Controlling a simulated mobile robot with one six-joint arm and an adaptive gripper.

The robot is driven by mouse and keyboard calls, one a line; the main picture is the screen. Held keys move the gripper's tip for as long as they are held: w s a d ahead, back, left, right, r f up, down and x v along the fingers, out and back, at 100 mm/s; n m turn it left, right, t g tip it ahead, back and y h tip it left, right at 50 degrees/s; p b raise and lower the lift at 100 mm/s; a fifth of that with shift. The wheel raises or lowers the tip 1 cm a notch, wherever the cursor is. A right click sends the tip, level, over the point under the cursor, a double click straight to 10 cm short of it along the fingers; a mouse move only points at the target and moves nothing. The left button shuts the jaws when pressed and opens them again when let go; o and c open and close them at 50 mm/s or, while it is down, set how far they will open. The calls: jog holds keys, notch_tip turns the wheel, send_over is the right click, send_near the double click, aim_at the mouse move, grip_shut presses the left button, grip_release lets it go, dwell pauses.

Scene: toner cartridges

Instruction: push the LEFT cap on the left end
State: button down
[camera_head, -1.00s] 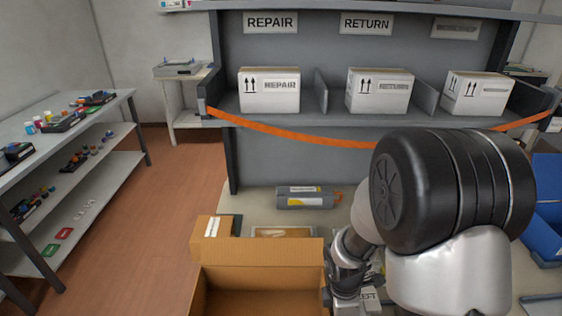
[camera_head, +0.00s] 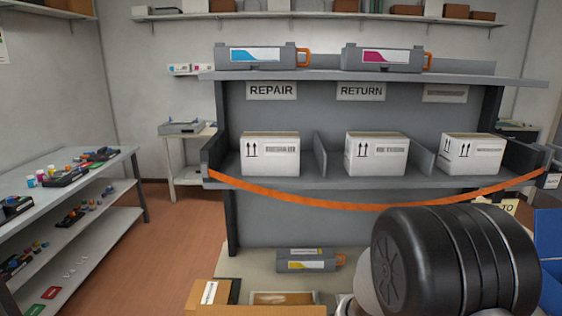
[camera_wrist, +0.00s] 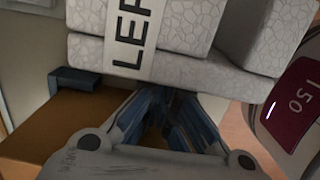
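A white, speckled foam cap (camera_wrist: 190,65) with a label whose visible letters read "LEF" fills the top of the wrist view. The fingers of my gripper (camera_wrist: 168,110) run up to its underside and look closed on it; their tips are hidden by the cap. In the head view my gripper and the cap are out of sight, with only part of my arm at the lower right. A grey toner cartridge (camera_head: 307,261) with a yellow label lies on the bench, its orange handle at the right end. Its left end is bare.
An open cardboard box (camera_head: 260,311) stands at the bottom edge, in front of the cartridge. An orange strap (camera_head: 375,207) hangs across the shelf of white boxes. A dark red panel (camera_wrist: 297,105) reading "150" is at the right of the wrist view. A blue bin (camera_head: 550,262) stands right.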

jog(key=shift+d, duration=0.15)
jog(key=shift+d+p, duration=1.7)
jog(key=shift+d, duration=3.05)
jog(key=shift+a, duration=2.05)
jog(key=shift+r, duration=0.1)
notch_tip(320, 180, up, 8)
jog(key=p, duration=0.7)
jog(key=shift+p, duration=0.4)
